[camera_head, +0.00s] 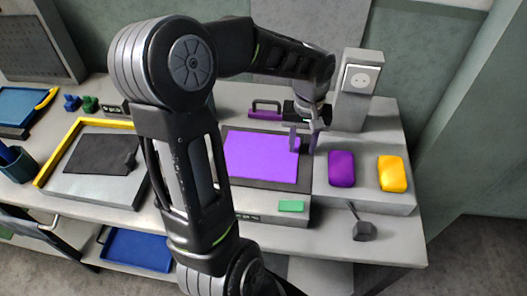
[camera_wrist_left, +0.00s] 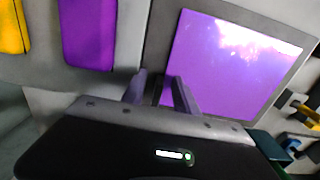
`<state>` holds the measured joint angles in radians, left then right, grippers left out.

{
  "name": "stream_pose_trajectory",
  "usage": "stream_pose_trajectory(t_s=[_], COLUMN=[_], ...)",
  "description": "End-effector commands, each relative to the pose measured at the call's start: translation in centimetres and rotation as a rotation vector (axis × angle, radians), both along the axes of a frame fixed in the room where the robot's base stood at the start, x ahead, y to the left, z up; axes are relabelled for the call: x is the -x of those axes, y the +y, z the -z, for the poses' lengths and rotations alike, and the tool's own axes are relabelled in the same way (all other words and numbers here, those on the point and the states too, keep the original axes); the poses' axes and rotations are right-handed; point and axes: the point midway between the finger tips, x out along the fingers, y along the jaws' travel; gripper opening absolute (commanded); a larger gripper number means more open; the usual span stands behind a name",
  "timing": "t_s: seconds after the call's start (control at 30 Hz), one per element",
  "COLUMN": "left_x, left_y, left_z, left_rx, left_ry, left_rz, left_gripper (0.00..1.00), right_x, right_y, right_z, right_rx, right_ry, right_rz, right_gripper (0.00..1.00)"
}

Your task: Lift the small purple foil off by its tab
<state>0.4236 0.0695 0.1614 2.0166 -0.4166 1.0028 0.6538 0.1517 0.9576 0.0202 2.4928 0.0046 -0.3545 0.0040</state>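The purple foil (camera_head: 262,157) lies flat on a dark plate (camera_head: 304,181) at the middle of the bench. It also shows in the left wrist view (camera_wrist_left: 235,65), shiny and flat. My left gripper (camera_head: 304,142) is at the foil's right edge, its fingers pointing down. In the left wrist view its two fingertips (camera_wrist_left: 160,90) stand apart, one beside the foil's edge. A bit of purple shows between them, but I cannot tell whether it is the tab. The fingers hide that part of the edge. My right gripper is not in view.
A purple block (camera_head: 341,168) and a yellow block (camera_head: 392,174) lie right of the plate. A grey post with a socket (camera_head: 361,80) stands behind. A green block (camera_head: 291,206) lies in front. A yellow-edged tray (camera_head: 100,192) is at left. My arm hides part of the bench.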

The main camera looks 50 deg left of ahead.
Motion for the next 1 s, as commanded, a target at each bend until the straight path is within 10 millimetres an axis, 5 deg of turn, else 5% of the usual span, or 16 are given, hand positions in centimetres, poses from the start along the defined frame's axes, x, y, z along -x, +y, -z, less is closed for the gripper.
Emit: stream_pose_trajectory(t_s=[0.53,1.0], left_x=[0.01,0.01], left_y=[0.01,0.01], left_z=[-0.02,-0.03], left_rx=[0.0,0.0], left_ry=[0.0,0.0], left_rz=[0.0,0.0], left_gripper=[0.35,0.0], right_x=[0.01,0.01], right_y=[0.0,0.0], right_z=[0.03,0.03], right_rx=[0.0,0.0], right_ry=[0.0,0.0], right_rz=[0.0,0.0], right_gripper=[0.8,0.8])
